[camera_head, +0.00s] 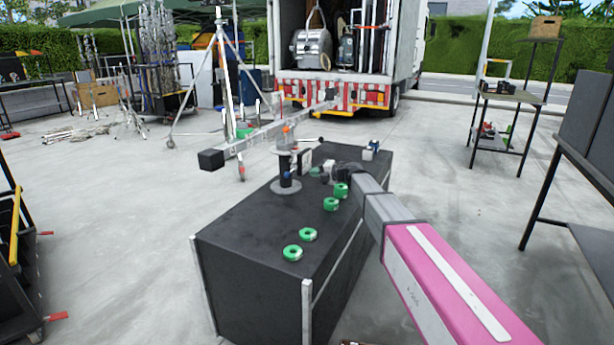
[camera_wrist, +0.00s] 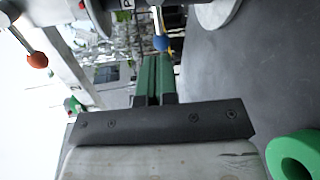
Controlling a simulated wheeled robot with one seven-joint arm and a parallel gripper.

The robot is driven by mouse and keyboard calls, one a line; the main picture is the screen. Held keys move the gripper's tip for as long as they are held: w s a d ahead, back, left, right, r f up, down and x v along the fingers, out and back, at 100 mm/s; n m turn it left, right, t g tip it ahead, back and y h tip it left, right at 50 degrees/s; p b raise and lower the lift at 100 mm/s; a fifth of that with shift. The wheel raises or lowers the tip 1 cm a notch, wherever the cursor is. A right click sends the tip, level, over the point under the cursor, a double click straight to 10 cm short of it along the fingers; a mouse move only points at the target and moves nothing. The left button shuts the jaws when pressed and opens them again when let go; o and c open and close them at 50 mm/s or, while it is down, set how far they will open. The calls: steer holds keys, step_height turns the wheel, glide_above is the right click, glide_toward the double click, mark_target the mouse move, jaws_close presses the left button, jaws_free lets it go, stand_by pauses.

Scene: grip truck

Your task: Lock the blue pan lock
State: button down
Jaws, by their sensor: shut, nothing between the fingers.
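The blue pan lock shows as a blue ball (camera_wrist: 161,43) on a thin light lever in the wrist view, just beyond my fingertips. I cannot tell whether they touch it. In the head view a blue spot (camera_head: 287,175) shows low on the dark head post that carries the long crane arm. My gripper (camera_wrist: 156,58) has green fingers, closed together and empty. In the head view my gripper (camera_head: 315,172) is small, to the right of the post above the black case. An orange ball knob (camera_wrist: 37,60) on another lever is at the left of the wrist view.
The black case (camera_head: 240,235) carries several green tape rolls (camera_head: 292,252) along its right side. A long crane arm (camera_head: 270,133) with a black end block (camera_head: 211,160) crosses above the case. A small white and blue item (camera_head: 371,150) sits at the case's far right corner.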

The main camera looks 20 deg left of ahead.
steer(key=s+d+f+n, duration=0.1)
steer(key=n, duration=0.6)
steer(key=s+d+f+n, duration=0.1)
steer(key=d+n, duration=0.1)
steer(key=n, duration=0.4)
steer(key=s+d+f+n, duration=0.1)
steer(key=s+f+n, duration=0.1)
steer(key=n, duration=0.5)
steer(key=shift+d+n+t, duration=0.3)
steer(key=shift+d, duration=0.05)
steer(key=x, duration=1)
steer(key=shift+w+r, duration=0.15)
steer(key=shift+w, duration=0.05)
steer(key=shift+s+a+r, duration=0.15)
steer(key=shift+a+r, duration=0.5)
steer(key=shift+a, duration=0.35)
steer(key=shift+s+a+r, duration=0.1)
steer(key=shift+a+r, duration=0.3)
steer(key=shift+a, duration=0.25)
steer(key=shift+s+a+r, duration=0.1)
steer(key=shift+a+r, duration=0.3)
steer(key=shift+r, duration=0.4)
